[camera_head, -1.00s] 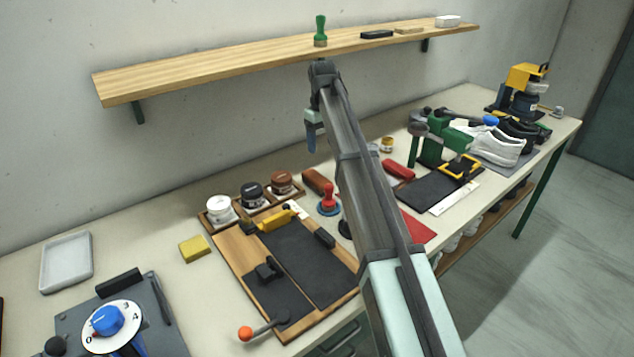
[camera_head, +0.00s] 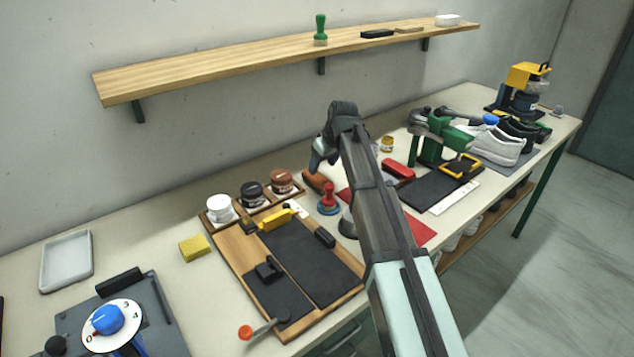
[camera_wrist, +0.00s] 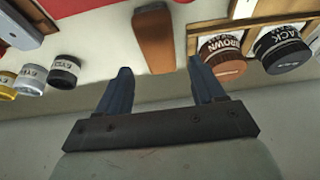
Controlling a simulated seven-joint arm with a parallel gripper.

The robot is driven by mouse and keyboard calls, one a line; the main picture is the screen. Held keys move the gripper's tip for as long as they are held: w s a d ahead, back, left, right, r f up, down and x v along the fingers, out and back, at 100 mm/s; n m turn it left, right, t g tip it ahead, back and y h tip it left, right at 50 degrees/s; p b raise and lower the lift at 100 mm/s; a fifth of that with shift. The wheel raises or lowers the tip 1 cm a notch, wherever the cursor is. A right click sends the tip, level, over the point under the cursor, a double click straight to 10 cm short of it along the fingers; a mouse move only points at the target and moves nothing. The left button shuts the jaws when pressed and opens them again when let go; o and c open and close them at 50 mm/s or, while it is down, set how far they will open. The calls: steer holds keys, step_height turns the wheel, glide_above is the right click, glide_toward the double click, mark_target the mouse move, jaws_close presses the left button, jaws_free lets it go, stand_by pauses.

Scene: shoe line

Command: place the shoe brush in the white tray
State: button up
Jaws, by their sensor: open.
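The shoe brush appears to be the brown oblong block (camera_head: 316,182) on the bench, right of the polish jars and partly behind the red-handled stamp. In the wrist view the brown block (camera_wrist: 153,38) lies ahead, between the lines of my two fingers and apart from them; bristles are not visible. My gripper (camera_wrist: 162,78) is open and empty. In the head view my gripper (camera_head: 317,160) hangs just above the brown block, its fingers partly hidden. The white tray (camera_head: 66,290) lies empty at the far left of the bench.
Polish jars (camera_head: 252,194) stand in a wooden rack left of the brown block. A red-handled stamp (camera_head: 328,198) stands close in front. A yellow sponge (camera_head: 194,248) and a wooden board (camera_head: 225,250) lie toward the tray. A wall shelf (camera_head: 220,68) runs above.

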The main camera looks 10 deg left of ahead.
mark_target(318, 177)
steer(key=shift+x, duration=4.5)
steer(key=shift+w+d, duration=0.1)
steer(key=shift+w, duration=0.05)
steer(key=shift+c, duration=0.2)
steer(key=c, duration=0.8)
